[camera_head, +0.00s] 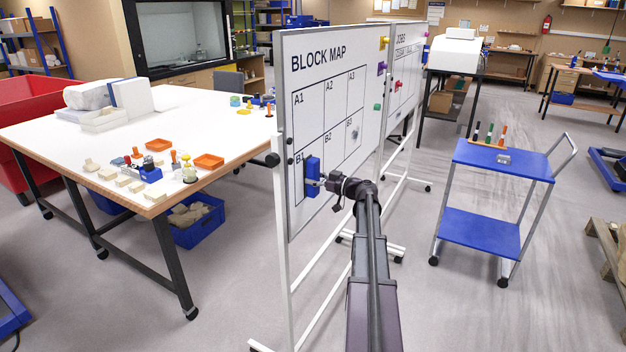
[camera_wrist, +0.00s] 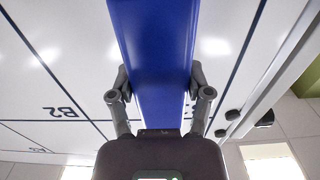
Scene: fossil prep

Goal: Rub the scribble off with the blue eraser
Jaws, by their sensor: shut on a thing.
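The blue eraser (camera_head: 312,177) is an upright block at the B1 cell of the white BLOCK MAP board (camera_head: 310,87). My gripper (camera_head: 324,183) is shut on it from the right side. In the wrist view the eraser (camera_wrist: 154,55) fills the space between the two fingers of my gripper (camera_wrist: 160,82). The eraser is at or very near the board face; I cannot tell if it touches. A small grey smudge, perhaps the scribble (camera_head: 355,134), shows in the B3 cell, right of the eraser. No scribble shows in the wrist view; the eraser covers part of the board there.
A second board marked JOBS (camera_head: 403,75) stands behind at the right. A white table (camera_head: 215,125) with fossil pieces and orange trays is left of the board. A blue cart (camera_head: 503,158) holding several markers stands at the right. The floor between is clear.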

